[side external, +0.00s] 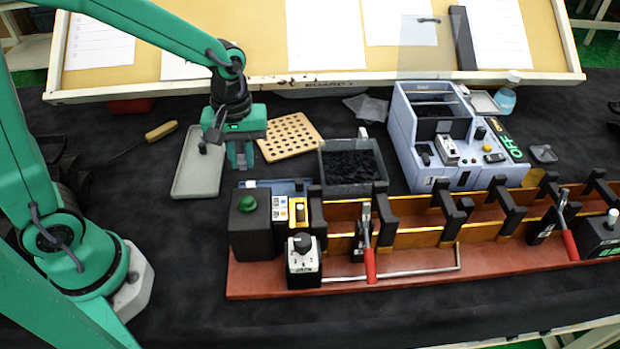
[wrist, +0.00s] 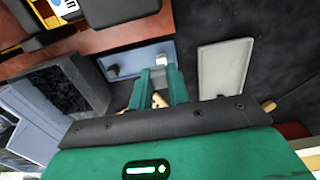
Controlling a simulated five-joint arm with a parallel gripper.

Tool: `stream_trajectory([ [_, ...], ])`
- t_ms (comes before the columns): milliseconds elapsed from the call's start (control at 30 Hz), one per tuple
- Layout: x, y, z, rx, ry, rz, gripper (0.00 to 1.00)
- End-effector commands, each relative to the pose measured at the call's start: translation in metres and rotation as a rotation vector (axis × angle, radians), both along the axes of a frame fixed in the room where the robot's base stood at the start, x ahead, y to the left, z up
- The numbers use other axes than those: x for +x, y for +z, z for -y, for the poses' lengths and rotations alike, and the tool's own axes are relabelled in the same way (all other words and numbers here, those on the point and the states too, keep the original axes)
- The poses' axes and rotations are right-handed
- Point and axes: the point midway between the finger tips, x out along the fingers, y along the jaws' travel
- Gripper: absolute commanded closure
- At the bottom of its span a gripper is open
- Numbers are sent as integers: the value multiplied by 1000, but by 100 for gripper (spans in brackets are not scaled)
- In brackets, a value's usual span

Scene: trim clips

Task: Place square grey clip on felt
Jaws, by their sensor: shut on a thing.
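My gripper (side external: 240,163) hangs above the dark table, between the grey tray and the pegboard. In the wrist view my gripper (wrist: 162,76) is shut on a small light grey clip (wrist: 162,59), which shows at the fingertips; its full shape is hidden. In the side view I cannot make out the held clip. A flat light grey tray (side external: 196,178) lies left of my gripper. It also shows right of the fingers in the wrist view (wrist: 224,70). I cannot tell whether its surface is the felt.
A wooden board with holes (side external: 290,136) lies right of my gripper. A blue tray (side external: 285,186) with a pale piece (wrist: 112,71) is near the red-brown fixture (side external: 400,266). A bin of black bits (side external: 350,166) and a blue-grey machine (side external: 450,140) stand to the right.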

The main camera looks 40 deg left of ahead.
Motion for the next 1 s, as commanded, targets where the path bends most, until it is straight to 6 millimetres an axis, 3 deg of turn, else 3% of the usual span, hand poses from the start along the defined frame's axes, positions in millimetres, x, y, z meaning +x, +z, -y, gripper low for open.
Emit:
stream_trajectory([
  [700,38,-61,-93,-1,3,-2,100],
  [1000,43,-67,-104,0,-1,1,100],
])
